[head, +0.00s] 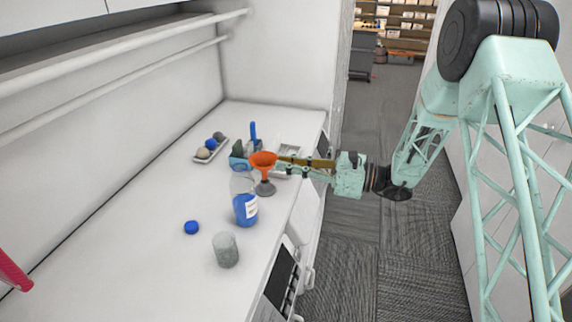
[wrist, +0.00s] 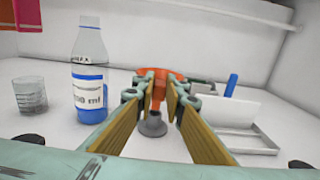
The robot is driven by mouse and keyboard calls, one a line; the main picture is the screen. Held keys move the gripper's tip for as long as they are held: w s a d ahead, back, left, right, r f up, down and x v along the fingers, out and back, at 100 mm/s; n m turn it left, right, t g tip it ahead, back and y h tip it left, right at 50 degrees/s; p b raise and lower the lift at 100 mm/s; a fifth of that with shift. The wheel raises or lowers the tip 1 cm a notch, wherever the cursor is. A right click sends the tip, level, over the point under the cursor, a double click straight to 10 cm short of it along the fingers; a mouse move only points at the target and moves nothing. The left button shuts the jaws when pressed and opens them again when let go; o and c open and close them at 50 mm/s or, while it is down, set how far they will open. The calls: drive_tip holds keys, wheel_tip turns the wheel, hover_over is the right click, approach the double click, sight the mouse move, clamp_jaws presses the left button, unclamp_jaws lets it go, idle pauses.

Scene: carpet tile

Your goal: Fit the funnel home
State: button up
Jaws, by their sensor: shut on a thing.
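An orange funnel (head: 263,159) is held wide end up by my gripper (head: 277,168), which is shut on it from the right. In the wrist view the funnel (wrist: 158,78) shows between the far ends of the two jaws. A small grey stand (head: 265,188) is directly below the funnel; it also shows in the wrist view (wrist: 152,125). I cannot tell whether the funnel's stem still sits in it. A clear bottle with blue liquid (head: 245,208) stands uncapped just in front of the funnel; in the wrist view the bottle (wrist: 88,85) is left of the jaws.
A blue cap (head: 191,227) and a grey tumbler (head: 225,250) are nearer on the white counter. Behind are a tray of balls (head: 203,157), a teal holder (head: 238,155) and a blue-handled item (head: 253,132). A shallow tray (wrist: 245,142) lies right of the jaws.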

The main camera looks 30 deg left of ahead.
drive_tip(key=shift+f+b, duration=1.1)
drive_tip(key=shift+f, duration=1)
idle(0.9)
drive_tip(key=o, duration=0.8)
drive_tip(key=shift+d, duration=0.2)
drive_tip(key=shift+v, duration=5.85)
drive_tip(key=shift+w+r, duration=0.1)
